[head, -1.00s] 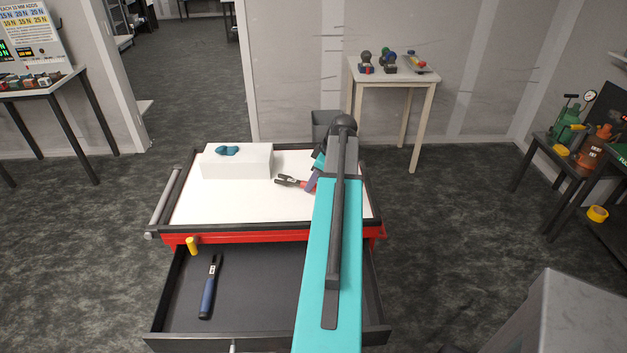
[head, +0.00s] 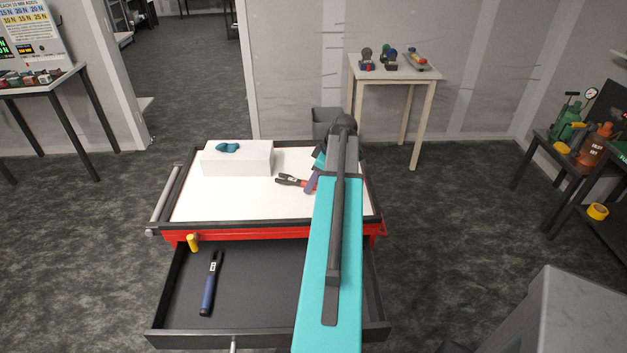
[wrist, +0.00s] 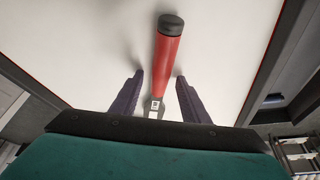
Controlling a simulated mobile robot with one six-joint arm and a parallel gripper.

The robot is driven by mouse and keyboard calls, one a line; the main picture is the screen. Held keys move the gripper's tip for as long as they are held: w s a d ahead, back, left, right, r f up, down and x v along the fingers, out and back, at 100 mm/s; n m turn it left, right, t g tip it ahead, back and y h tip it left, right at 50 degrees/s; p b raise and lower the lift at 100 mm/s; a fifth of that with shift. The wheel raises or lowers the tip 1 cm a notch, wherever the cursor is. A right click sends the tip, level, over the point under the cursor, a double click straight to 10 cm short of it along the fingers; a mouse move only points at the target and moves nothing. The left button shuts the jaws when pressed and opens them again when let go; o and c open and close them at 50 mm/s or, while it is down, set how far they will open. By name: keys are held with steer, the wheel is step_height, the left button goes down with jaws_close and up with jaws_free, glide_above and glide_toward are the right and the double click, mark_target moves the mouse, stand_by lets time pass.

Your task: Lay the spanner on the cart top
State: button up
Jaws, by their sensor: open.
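A red-handled spanner (head: 290,181) with a dark forked head lies on the white cart top (head: 220,205), right of the white block. In the wrist view its red handle (wrist: 167,62), with a black end cap, runs up the picture from between my fingers. My gripper (wrist: 158,80) is open, one purple finger on each side of the handle with gaps showing. In the head view my arm hides most of my gripper (head: 313,180) and part of the spanner. A similar blue-handled tool (head: 208,290) lies in the open drawer.
A white block (head: 236,162) with a teal item (head: 228,147) on it stands at the cart top's back left. The open drawer (head: 258,290) juts out in front. A yellow peg (head: 193,243) stands at its left. The front left of the cart top is clear.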

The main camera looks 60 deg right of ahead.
steer(key=shift+r, duration=0.2)
steer(key=b+v, duration=0.3)
steer(key=v, duration=0.9)
steer(key=shift+f, duration=0.1)
stand_by(0.8)
